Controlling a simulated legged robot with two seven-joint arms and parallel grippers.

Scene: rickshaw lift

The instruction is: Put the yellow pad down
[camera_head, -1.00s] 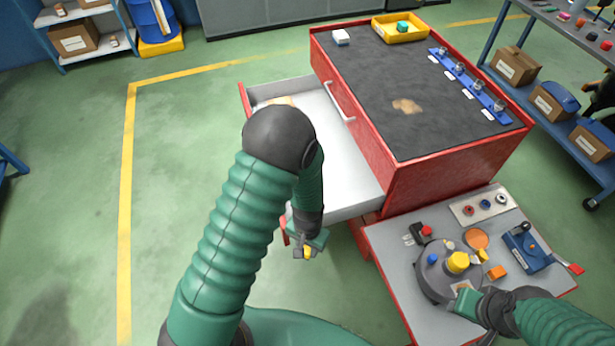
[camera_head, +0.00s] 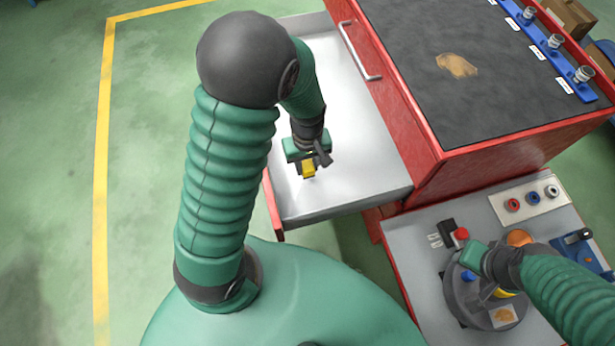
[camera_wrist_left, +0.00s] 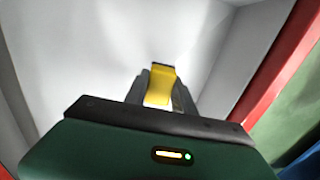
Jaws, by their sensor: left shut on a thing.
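My left gripper (camera_head: 309,165) is shut on the yellow pad (camera_head: 308,170) over the open white drawer (camera_head: 360,165), near its front left part. In the left wrist view the yellow pad (camera_wrist_left: 160,84) stands between the two dark fingers, with the drawer's pale floor (camera_wrist_left: 215,45) behind it. I cannot tell whether the pad touches the drawer floor. My right gripper (camera_head: 467,268) is at the grey round device on the side table; its fingers are hidden, so its opening does not show.
The red cabinet (camera_head: 440,170) with a dark top stands right of the drawer. The side table (camera_head: 412,262) holds the round device (camera_head: 455,300), a red button (camera_head: 461,234) and a panel with knobs (camera_head: 530,202). The drawer's red front edge (camera_head: 273,208) is near my left arm.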

